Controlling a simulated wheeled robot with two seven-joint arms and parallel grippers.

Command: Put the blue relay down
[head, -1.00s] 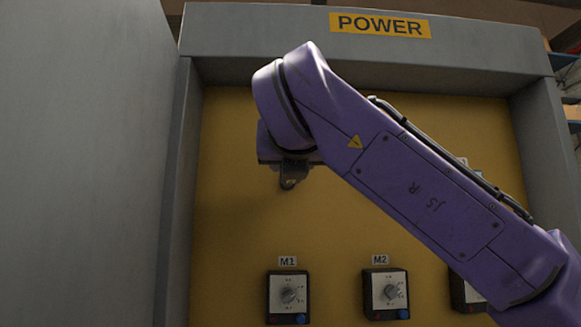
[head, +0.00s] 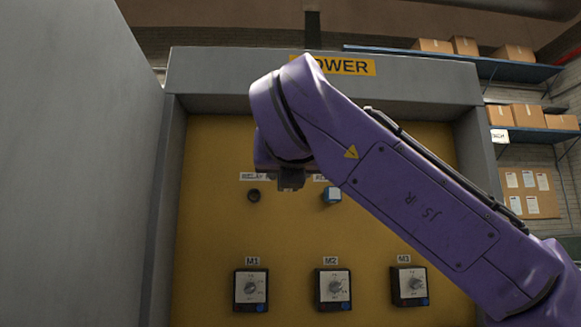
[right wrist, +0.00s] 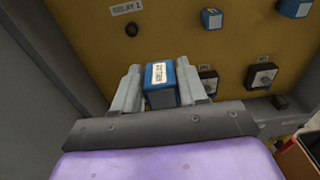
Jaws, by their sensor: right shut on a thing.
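My right gripper (right wrist: 158,80) is shut on a blue relay (right wrist: 160,94), seen in the right wrist view. The relay is a blue block with a white label, held between the two grey fingers in front of the yellow panel. In the head view the right gripper (head: 291,182) shows only partly below my purple wrist, and the held relay cannot be made out there. A dark round socket (head: 254,195) under a partly hidden RELAY label is empty; it also shows in the right wrist view (right wrist: 130,27). My left gripper is not in view.
A second blue relay (head: 331,195) sits on the yellow panel (head: 215,235). Dials M1 (head: 250,290), M2 (head: 333,290) and M3 (head: 409,287) line the lower panel. Grey cabinet walls frame it. Shelves with boxes (head: 514,115) stand at right. An orange bin (right wrist: 300,155) shows at lower right.

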